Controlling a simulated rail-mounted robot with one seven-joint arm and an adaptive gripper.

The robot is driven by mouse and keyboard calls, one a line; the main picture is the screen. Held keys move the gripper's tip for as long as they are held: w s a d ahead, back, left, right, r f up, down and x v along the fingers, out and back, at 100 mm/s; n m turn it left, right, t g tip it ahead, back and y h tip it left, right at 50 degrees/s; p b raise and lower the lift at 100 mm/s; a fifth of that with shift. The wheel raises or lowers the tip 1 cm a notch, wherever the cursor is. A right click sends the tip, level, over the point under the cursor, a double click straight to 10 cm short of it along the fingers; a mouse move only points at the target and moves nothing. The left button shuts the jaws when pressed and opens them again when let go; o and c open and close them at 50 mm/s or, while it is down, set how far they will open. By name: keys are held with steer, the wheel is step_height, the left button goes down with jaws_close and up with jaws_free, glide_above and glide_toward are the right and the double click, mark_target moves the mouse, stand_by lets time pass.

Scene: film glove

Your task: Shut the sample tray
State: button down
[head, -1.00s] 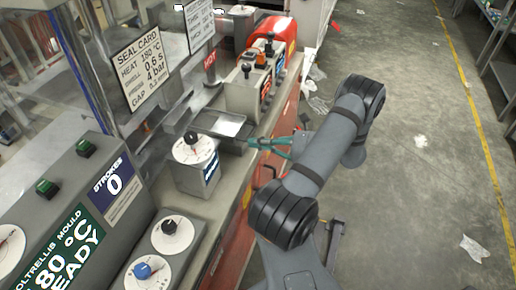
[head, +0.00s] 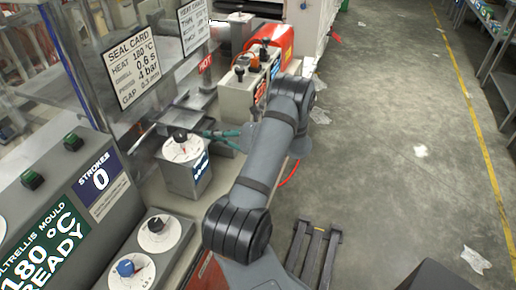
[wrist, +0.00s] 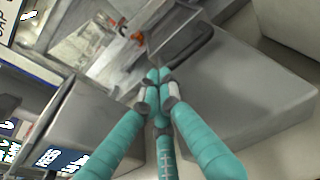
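The sample tray (head: 205,118), a shallow grey metal tray, sits low at the press, behind the white dial box in the head view. Only part of it shows, so I cannot tell whether it is fully in. In the wrist view its dark front edge (wrist: 188,46) lies just beyond my fingertips. My gripper (wrist: 157,78) has teal fingers drawn together at the tips, close to or against that edge. I see nothing clearly held between them. In the head view my gripper (head: 216,136) reaches left between the dial box and the lever box, partly hidden by my arm.
The dial box (head: 185,165) stands just in front of my fingers. The lever box (head: 248,82) and a red machine (head: 268,55) stand behind. A HOT sign (head: 205,64) hangs by the press.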

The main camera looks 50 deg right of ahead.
steer(key=shift+r, duration=0.1)
steer(key=b+v, duration=0.1)
steer(key=v, duration=1.3)
steer(key=p+x, duration=0.1)
steer(key=x, duration=1.2)
steer(key=shift+w, duration=0.1)
steer(key=shift+w+a, duration=0.25)
steer(key=shift+w, duration=0.2)
